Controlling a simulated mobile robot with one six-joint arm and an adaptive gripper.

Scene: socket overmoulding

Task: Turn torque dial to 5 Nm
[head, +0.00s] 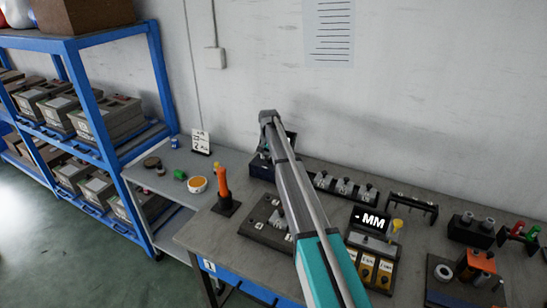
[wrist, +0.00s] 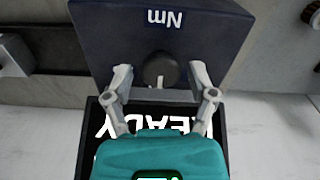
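The torque dial (wrist: 161,70) is a dark round knob with a pale pointer below it, on a dark blue box marked "Nm" (wrist: 166,18), upside down in the wrist view. My gripper (wrist: 161,76) is open, with one finger on each side of the dial and a visible gap on both sides. A display reading "READY" (wrist: 107,125) is partly hidden behind my gripper body. No scale numbers show, so the setting cannot be read. In the head view the dark blue box (head: 258,168) is mostly hidden behind my arm.
An orange-handled tool (head: 222,185) stands left of the box. A row of switches (head: 343,188), a panel reading "MM" (head: 371,221) and an orange-topped fixture (head: 480,262) stand to the right. The wall (head: 400,100) is close behind. A blue shelf rack (head: 95,110) is at left.

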